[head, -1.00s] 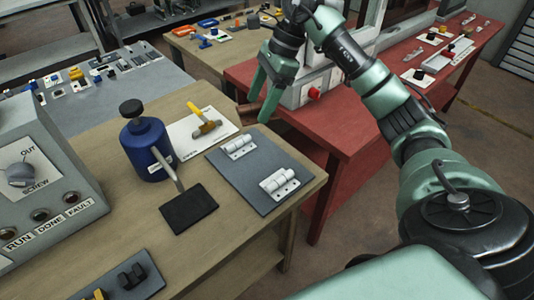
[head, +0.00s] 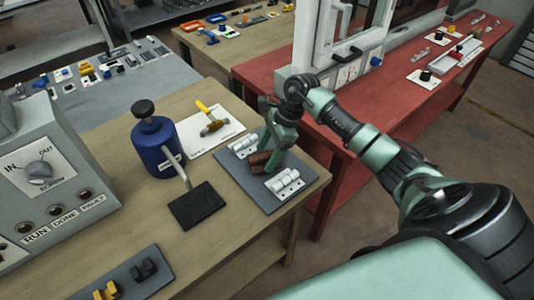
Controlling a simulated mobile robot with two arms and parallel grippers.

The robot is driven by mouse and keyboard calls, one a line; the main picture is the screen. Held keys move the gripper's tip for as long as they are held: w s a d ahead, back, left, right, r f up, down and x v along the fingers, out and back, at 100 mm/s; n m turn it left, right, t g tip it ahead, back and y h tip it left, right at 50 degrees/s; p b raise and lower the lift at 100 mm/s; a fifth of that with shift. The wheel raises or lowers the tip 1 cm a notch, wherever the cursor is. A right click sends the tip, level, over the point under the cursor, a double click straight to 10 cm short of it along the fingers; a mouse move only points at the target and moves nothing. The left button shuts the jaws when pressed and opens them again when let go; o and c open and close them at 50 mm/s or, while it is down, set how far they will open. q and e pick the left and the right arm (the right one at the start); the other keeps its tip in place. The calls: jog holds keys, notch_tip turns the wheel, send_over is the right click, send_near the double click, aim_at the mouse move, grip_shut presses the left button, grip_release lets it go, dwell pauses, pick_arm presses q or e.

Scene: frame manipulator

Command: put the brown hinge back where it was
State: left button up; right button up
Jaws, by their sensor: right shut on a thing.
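The brown hinge (head: 260,161) is between the fingers of my right gripper (head: 266,158), which is shut on it. It is over the dark grey mat (head: 242,183) on the wooden table, between two white hinges. One white hinge (head: 243,146) lies at the mat's back left, partly beside the gripper. The other white hinge (head: 285,182) lies toward the front right. I cannot tell whether the brown hinge touches the mat. My left gripper is not in view.
A black pad (head: 196,205) lies in front. A control box (head: 45,180) fills the left. The red table (head: 320,138) is behind right.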

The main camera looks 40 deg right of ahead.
jog(key=shift+f, duration=0.55)
jog(key=shift+f, duration=0.15)
jog(key=o, duration=1.4)
jog(key=shift+o, duration=0.2)
jog(key=shift+r, duration=0.35)
jog(key=b+v, duration=0.2)
jog(key=v, duration=0.8)
jog(key=shift+d+r, duration=0.2)
jog(key=shift+d, duration=0.05)
jog(key=shift+s+d+r+b, duration=0.15)
jog(key=shift+r+b, duration=0.15)
jog(key=shift+r, duration=0.3)
